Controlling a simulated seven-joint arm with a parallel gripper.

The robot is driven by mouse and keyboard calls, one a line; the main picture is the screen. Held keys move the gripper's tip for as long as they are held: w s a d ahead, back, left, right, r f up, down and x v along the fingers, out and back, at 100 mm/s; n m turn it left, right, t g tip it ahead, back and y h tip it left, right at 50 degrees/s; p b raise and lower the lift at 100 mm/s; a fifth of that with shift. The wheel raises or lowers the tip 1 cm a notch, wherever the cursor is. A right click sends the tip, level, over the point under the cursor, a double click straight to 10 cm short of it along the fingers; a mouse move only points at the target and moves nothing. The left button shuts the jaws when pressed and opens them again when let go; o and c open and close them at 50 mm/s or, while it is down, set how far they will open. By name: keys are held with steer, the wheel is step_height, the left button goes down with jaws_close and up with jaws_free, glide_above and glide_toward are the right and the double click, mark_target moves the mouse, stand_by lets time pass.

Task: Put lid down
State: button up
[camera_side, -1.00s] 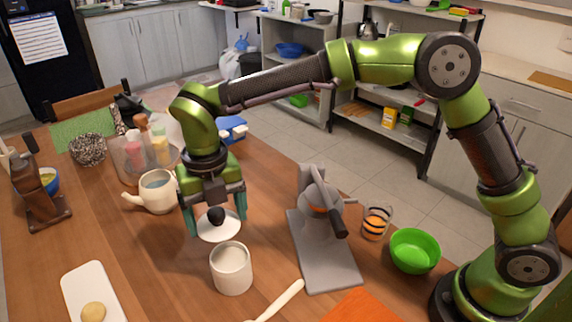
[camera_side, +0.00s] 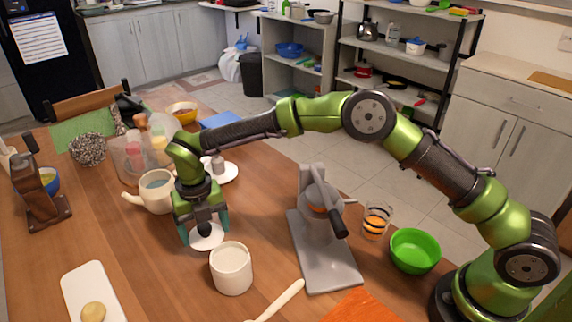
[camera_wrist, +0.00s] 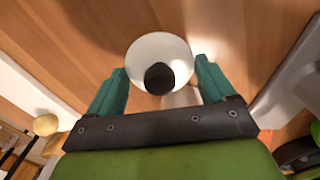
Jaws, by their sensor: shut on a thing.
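The lid is a white disc with a black knob. In the side view, the lid (camera_side: 206,240) is between the fingertips of my gripper (camera_side: 205,238), low over the wooden table, left of and behind the white canister (camera_side: 231,270). The canister stands upright. In the wrist view, the lid (camera_wrist: 160,50) shows between the teal fingers of my gripper (camera_wrist: 160,75), with its knob towards the camera. My gripper is shut on the lid. I cannot tell whether the lid touches the table.
A cream teapot (camera_side: 157,191) stands close behind my gripper to the left. A grey machine (camera_side: 323,240) stands to the right. A green bowl (camera_side: 414,250) and a striped glass (camera_side: 376,221) are farther right. A white board (camera_side: 92,295) lies front left. Table left of the lid is clear.

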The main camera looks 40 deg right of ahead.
mark_target(207, 237)
steer(key=shift+f, duration=1.5)
steer(key=o, duration=0.9)
steer(key=shift+f, duration=0.15)
